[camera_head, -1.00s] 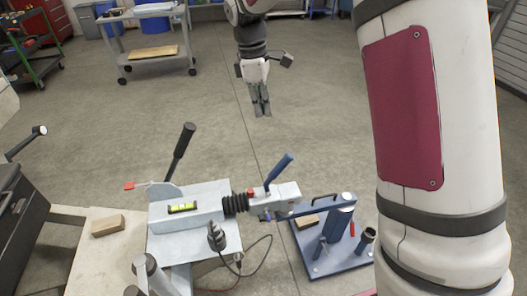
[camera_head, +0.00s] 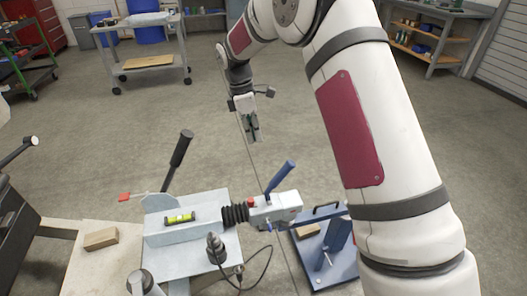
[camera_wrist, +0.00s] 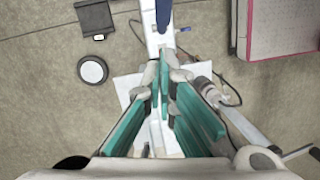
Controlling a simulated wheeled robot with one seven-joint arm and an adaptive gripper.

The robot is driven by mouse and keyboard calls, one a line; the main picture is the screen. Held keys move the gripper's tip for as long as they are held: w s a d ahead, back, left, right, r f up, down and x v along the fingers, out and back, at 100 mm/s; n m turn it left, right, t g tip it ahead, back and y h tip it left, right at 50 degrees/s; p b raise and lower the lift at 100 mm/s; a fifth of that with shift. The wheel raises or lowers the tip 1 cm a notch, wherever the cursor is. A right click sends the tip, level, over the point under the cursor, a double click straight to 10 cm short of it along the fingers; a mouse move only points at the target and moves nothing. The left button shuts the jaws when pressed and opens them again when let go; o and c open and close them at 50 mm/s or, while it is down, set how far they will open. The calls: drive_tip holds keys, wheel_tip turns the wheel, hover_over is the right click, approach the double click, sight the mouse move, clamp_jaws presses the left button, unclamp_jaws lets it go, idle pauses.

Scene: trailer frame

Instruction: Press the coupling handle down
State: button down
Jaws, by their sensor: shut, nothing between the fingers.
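The coupling handle (camera_head: 280,176) is a blue lever on the grey coupling head (camera_head: 275,210), tilted up to the right in the head view. A blue piece, apparently this handle, shows at the top of the wrist view (camera_wrist: 164,12). My gripper (camera_head: 253,132) is shut and empty, with its fingers pointing down. In the head view it appears above and a little left of the handle, with a visible gap. Its teal fingers (camera_wrist: 166,75) show in the wrist view, below the blue piece in the picture.
A black-gripped lever (camera_head: 180,149) stands up from the trailer frame (camera_head: 195,232) on the left. A spirit level (camera_head: 180,218) lies on the frame. A blue stand (camera_head: 323,262) is right of the coupling, partly hidden by my arm. Open floor lies behind.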

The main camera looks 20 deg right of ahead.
drive_tip(key=d+b+x, duration=0.2)
drive_tip(key=x, duration=1)
drive_tip(key=shift+s+d+r, duration=0.15)
drive_tip(key=shift+s+d, duration=0.05)
drive_tip(key=shift+d, duration=0.2)
drive_tip(key=shift+d, duration=0.2)
drive_tip(key=shift+d+y+p, duration=0.45)
drive_tip(key=shift+d+y, duration=0.65)
drive_tip(key=shift+d, duration=0.4)
drive_tip(key=d+f+y+b, duration=0.6)
drive_tip(key=d+f+y, duration=0.1)
drive_tip(key=d+f, duration=0.1)
drive_tip(key=shift+d+n+y, duration=0.4)
drive_tip(key=shift+d, duration=0.5)
drive_tip(key=shift+f, duration=0.2)
